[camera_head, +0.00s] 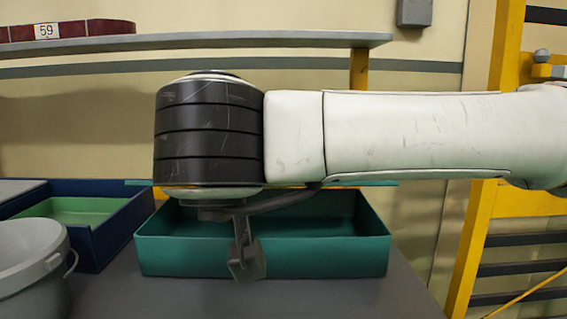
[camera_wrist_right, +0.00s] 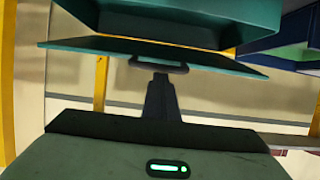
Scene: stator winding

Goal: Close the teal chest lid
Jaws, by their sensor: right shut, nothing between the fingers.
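The teal chest (camera_head: 265,256) stands on the grey table with its front open to view. Its lid (camera_head: 375,183) shows as a thin, nearly edge-on teal panel behind my right arm, above the chest's back. In the right wrist view, which is upside down, the chest (camera_wrist_right: 180,15) is at the top and the lid (camera_wrist_right: 90,48) slants away from its rim, with a gap between. My left gripper is out of view.
A blue bin (camera_head: 112,228) with a green inside and a grey bucket (camera_head: 28,262) stand left of the chest. A shelf (camera_head: 300,40) runs behind, above the chest. A yellow frame (camera_head: 480,220) stands at the right. The table front right of centre is clear.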

